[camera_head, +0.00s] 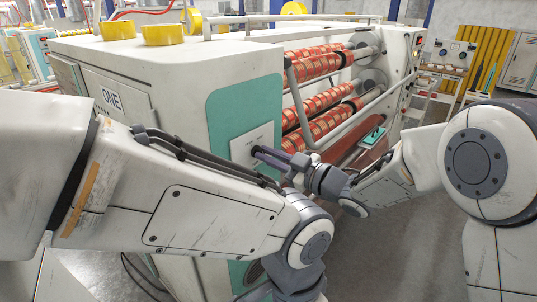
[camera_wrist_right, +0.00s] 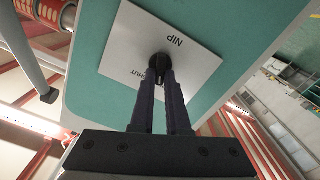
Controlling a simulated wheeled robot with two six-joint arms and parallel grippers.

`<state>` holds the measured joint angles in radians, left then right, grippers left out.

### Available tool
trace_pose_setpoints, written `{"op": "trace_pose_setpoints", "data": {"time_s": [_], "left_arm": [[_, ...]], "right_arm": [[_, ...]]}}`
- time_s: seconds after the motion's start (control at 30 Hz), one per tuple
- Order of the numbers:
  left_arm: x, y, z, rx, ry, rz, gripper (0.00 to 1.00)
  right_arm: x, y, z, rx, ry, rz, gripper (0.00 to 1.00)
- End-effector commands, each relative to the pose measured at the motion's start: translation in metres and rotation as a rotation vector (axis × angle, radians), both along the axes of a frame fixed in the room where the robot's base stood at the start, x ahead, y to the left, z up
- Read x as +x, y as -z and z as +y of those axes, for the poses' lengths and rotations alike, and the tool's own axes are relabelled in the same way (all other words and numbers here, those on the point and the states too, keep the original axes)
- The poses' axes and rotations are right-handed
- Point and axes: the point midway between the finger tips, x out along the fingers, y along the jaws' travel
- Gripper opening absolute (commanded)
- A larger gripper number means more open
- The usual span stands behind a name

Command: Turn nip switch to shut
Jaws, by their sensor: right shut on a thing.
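The nip switch (camera_wrist_right: 161,61) is a small black knob in the middle of a white plate (camera_wrist_right: 190,65) on a teal panel in the right wrist view. The plate reads NIP, and a second word, partly covered, ends in "UT". The plate also shows in the head view (camera_head: 246,143) on the machine's near end. My right gripper (camera_wrist_right: 160,77) has its two dark fingers on either side of the knob, shut on it. In the head view the right gripper (camera_head: 262,154) reaches to the plate's lower edge. The knob's pointing direction is hard to tell. My left gripper is out of sight.
The white machine (camera_head: 150,65) carries orange-patterned rolls (camera_head: 318,66) behind grey rails, right of the teal panel (camera_head: 230,98). Yellow tape rolls (camera_head: 163,34) sit on top. My left arm crosses in front of the machine, close to the right gripper. Open floor lies at the right.

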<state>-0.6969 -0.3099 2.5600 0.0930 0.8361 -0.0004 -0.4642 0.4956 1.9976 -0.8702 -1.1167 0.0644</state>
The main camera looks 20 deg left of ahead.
Motion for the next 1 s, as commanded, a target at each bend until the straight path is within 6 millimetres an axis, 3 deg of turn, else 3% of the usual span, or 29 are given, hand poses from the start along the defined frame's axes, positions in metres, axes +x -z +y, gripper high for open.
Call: {"op": "trace_pose_setpoints", "data": {"time_s": [1.0], "left_arm": [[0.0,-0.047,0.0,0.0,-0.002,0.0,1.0]], "right_arm": [[0.005,0.0,-0.001,0.284,-0.001,0.792,0.0]]}}
